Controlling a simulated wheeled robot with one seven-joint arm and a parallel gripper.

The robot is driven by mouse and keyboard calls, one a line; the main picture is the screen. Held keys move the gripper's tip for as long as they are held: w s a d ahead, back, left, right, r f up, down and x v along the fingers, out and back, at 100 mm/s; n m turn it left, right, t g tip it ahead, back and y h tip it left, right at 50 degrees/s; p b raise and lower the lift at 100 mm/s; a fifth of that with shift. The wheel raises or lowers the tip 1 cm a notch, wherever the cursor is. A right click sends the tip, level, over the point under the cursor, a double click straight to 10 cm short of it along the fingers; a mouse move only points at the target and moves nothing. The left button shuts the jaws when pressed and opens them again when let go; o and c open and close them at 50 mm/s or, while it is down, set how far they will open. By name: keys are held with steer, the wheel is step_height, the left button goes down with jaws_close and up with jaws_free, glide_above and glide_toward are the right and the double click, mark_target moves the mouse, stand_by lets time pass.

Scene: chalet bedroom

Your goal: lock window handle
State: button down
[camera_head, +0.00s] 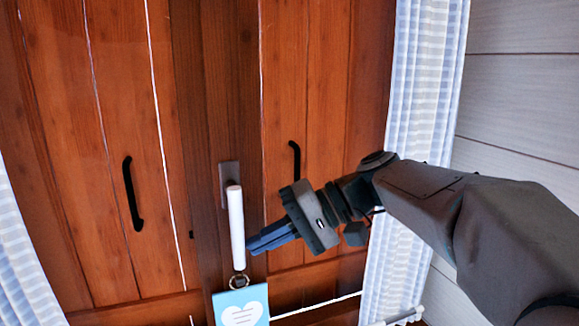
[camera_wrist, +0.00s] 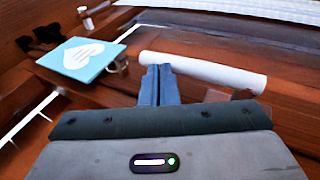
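The white window handle (camera_head: 236,228) points straight down from a grey mounting plate (camera_head: 229,172) on the dark wooden middle post. In the wrist view the handle (camera_wrist: 215,74) lies crosswise just beyond my fingertips. My gripper (camera_head: 252,245) is to the right of the handle's lower part, its blue fingers pointing left at it. In the wrist view my fingers (camera_wrist: 158,78) are together with nothing between them. The tips look very near the handle; I cannot tell whether they touch it.
A light blue tag with a white heart (camera_head: 241,308) hangs from a ring (camera_head: 239,281) below the handle. Black pull handles are on the wooden panels left (camera_head: 132,194) and right (camera_head: 295,163). Striped curtains hang at the left (camera_head: 25,260) and right (camera_head: 425,80).

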steer(key=shift+s+a+f, duration=0.1)
steer(key=shift+f, duration=0.05)
steer(key=w+d, duration=0.2)
steer(key=d, duration=1.2)
steer(key=shift+w+b, duration=0.25)
steer(key=shift+b, duration=0.15)
steer(key=s+d+f+m+t+h+p, duration=0.1)
steer(key=s+d+f+t+h+p, duration=0.1)
steer(key=s+f+h, duration=0.4)
steer(key=s+d+f+m+t+h+p, duration=0.2)
steer(key=s+f+h, duration=0.4)
steer(key=f, duration=0.5)
steer(key=shift+d+f+t, duration=0.3)
steer(key=shift+d+f, duration=0.1)
steer(key=shift+d, duration=0.35)
steer(key=shift+s, duration=0.15)
